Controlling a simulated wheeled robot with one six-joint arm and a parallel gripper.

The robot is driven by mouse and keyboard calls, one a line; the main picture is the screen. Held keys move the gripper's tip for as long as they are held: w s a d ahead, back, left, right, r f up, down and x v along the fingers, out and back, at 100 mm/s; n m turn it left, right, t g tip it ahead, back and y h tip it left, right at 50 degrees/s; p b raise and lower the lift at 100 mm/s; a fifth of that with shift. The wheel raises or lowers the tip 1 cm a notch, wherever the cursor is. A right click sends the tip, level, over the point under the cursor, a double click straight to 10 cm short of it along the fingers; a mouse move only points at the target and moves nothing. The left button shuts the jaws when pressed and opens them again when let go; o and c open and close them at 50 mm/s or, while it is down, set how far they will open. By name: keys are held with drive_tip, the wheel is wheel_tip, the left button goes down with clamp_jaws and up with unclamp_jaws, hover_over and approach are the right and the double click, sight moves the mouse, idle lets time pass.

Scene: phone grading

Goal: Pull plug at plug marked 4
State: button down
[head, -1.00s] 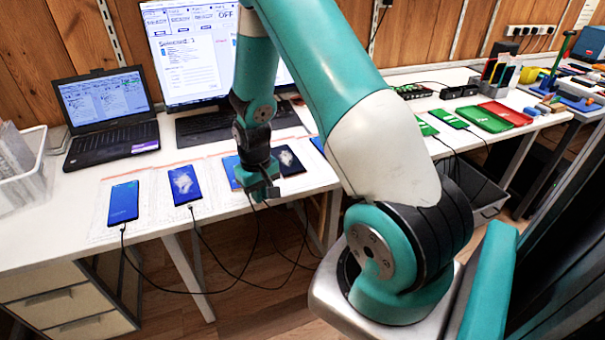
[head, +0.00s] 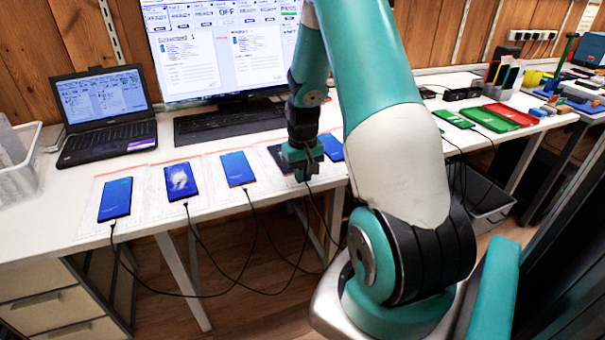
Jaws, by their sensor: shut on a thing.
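Several phones lie in a row on white mats along the front of the table. The leftmost phone (head: 115,199), the second phone (head: 181,181) and the third phone (head: 237,168) each have a cable plugged into the near end. The fourth phone (head: 277,157) is dark and partly hidden behind my gripper (head: 303,174). My gripper is shut at the near end of that phone, on the plug of a black cable (head: 311,200) hanging below. The plug itself is hidden by the jaws, and no number mark is readable. A fifth phone (head: 330,146) shows just right of my gripper.
A laptop (head: 107,115), a large monitor (head: 222,50) and a keyboard (head: 225,119) stand behind the phones. Green phones (head: 453,119) and a red tray (head: 509,113) lie further right. Cables droop under the front table edge. A white bin (head: 15,165) stands at far left.

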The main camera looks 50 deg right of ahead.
drive_tip(key=shift+f, duration=0.5)
drive_tip(key=c, duration=1.1)
unclamp_jaws()
drive_tip(key=shift+r, duration=0.2)
wheel_tip(320, 180, up, 6)
drive_tip(key=p, duration=0.5)
drive_tip(key=shift+f, duration=0.15)
